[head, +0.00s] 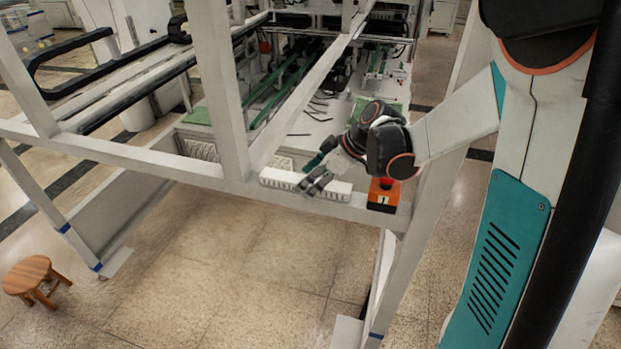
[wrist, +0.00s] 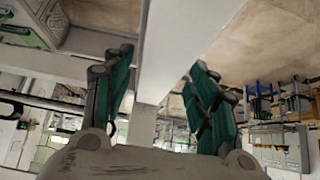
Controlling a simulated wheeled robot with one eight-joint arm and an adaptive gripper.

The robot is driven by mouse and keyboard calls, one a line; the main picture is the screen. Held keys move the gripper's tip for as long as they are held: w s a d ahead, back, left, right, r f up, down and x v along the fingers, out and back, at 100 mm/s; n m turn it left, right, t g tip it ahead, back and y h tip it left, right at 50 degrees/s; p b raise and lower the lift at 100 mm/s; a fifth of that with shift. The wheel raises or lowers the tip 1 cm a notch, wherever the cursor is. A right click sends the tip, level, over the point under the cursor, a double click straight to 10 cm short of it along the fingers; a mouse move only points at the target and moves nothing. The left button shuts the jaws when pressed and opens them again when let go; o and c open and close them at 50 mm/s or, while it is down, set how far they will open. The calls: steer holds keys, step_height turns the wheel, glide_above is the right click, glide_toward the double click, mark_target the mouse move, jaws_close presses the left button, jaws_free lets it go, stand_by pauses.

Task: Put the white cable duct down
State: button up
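The white cable duct (head: 279,179) shows in the head view as a slotted bar at the front beam of the gantry frame. My gripper (head: 316,173) covers its middle, with one finger on the near side and one behind. In the wrist view, a smooth pale bar, which looks like the duct (wrist: 182,40), runs between the two teal fingers of my gripper (wrist: 162,85).
An orange box (head: 383,195) with a red top stands on the beam just right of the duct. The gantry's upright (head: 217,80) rises to the left. A wooden stool (head: 31,277) stands at lower left. Open floor (head: 250,265) lies below the beam.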

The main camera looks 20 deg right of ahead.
steer(key=shift+r, duration=0.15)
steer(key=shift+v, duration=3.7)
